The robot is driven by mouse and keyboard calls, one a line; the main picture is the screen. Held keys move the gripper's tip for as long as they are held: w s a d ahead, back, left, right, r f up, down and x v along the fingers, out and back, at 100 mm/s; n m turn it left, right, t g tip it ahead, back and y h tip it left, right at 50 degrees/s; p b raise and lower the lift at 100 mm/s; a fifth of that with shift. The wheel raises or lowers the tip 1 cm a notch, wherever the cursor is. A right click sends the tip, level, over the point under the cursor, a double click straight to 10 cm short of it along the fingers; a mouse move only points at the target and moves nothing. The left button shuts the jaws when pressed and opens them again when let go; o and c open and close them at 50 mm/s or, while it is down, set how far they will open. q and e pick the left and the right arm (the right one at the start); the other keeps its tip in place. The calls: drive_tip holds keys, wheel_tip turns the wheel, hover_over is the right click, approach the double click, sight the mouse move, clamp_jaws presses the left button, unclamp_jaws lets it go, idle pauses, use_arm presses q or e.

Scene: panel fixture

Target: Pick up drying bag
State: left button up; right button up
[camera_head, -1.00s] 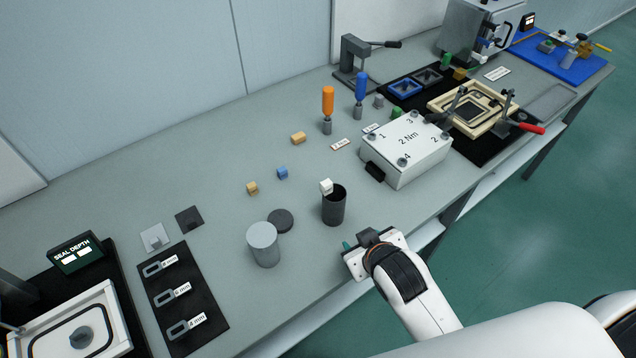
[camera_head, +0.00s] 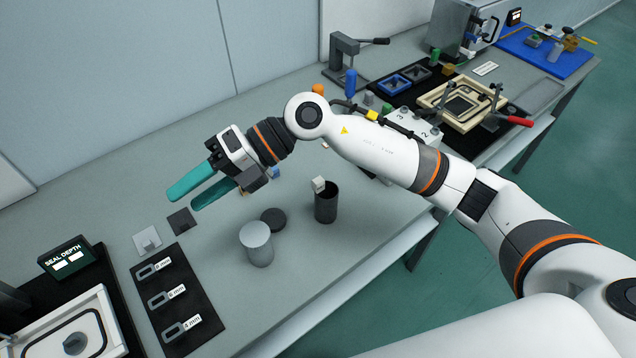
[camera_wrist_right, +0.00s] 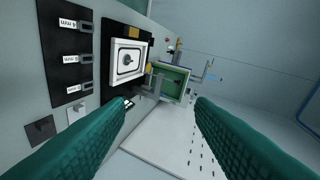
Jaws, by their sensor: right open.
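A small white block (camera_head: 318,184), which may be the drying bag, shows at the rim of an open dark canister (camera_head: 326,208). Whether it rests on the rim or inside the mouth I cannot tell. My right gripper (camera_head: 183,197) is open and empty, with two teal fingers pointing left. It is above the bench, left of the canister and well apart from it. In the right wrist view, the open fingers (camera_wrist_right: 162,105) have nothing between them, and the white block does not show. My left gripper is not in view.
A light grey cylinder (camera_head: 257,248) and a dark round disc (camera_head: 273,219) are left of the canister. A black mat (camera_head: 190,342) holds several labelled gauges. My right arm hides part of the white torque box (camera_head: 428,132). The bench front is clear around the canister.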

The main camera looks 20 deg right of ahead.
drive_tip(key=w+d+f+t+h, duration=0.1)
drive_tip(key=w+d+f+h, duration=0.4)
drive_tip(key=d+h, duration=0.35)
drive_tip(key=m+t+h+p, duration=0.1)
drive_tip(key=t+h+p, duration=0.1)
drive_tip(key=h, duration=0.4)
hover_over(318, 180)
wheel_tip(318, 180, down, 3)
drive_tip(key=shift+a+f+y, duration=0.1)
drive_tip(key=shift+f+y, duration=0.1)
drive_tip(key=shift+y, duration=0.05)
drive_tip(key=shift+f, duration=0.65)
wheel_tip(318, 180, down, 4)
drive_tip(key=shift+f+p, duration=0.1)
drive_tip(key=shift+p, duration=0.95)
drive_tip(key=shift+f, duration=0.5)
drive_tip(key=c, duration=1.1)
